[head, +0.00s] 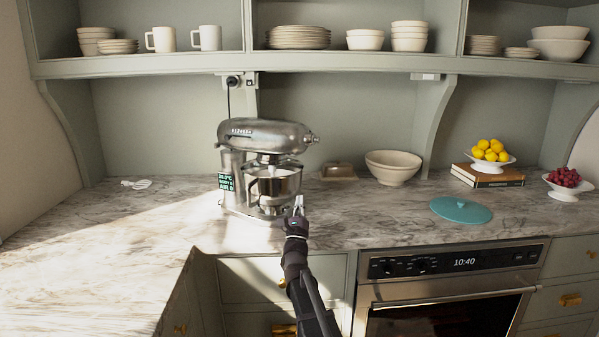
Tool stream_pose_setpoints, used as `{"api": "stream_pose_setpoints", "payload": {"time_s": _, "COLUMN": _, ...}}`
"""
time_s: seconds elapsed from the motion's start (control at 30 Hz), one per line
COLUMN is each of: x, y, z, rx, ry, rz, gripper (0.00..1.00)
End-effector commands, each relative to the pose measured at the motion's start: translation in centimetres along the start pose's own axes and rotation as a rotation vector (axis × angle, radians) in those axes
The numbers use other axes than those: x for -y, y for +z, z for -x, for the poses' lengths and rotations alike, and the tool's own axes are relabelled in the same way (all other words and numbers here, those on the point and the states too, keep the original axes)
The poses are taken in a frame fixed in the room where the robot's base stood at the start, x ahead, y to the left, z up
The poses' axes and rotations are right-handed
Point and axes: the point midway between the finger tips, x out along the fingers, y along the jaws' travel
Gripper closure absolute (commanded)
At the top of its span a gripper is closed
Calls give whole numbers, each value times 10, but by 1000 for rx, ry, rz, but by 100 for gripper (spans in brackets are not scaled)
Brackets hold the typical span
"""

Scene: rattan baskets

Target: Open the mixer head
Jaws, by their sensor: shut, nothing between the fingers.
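A silver stand mixer (262,165) stands on the marble counter against the back wall. Its head (265,133) lies level over a metal bowl (273,188), and its front end points right. My gripper (298,203) is shut and empty at the right front of the bowl, below the level of the mixer head. I cannot tell whether it touches the bowl. My arm comes up from the bottom of the view and hides part of the counter's front edge.
A beige bowl (393,167) and a small brown dish (339,172) stand right of the mixer. A teal lid (460,209) lies further right, above an oven (450,290). An overhanging shelf (300,64) with dishes runs above the mixer. The counter at left is mostly clear.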

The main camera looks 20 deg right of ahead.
Motion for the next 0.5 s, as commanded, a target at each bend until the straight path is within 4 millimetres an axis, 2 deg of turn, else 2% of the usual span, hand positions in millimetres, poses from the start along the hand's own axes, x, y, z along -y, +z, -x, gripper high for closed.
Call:
{"api": "stream_pose_setpoints", "payload": {"time_s": 0.27, "x": 0, "y": 1, "z": -13, "rx": 0, "ry": 1, "rz": 1, "gripper": 100}}
{"api": "stream_pose_setpoints", "payload": {"time_s": 0.5, "x": 0, "y": 2, "z": -37, "rx": 0, "ry": 1, "rz": 2, "gripper": 100}}
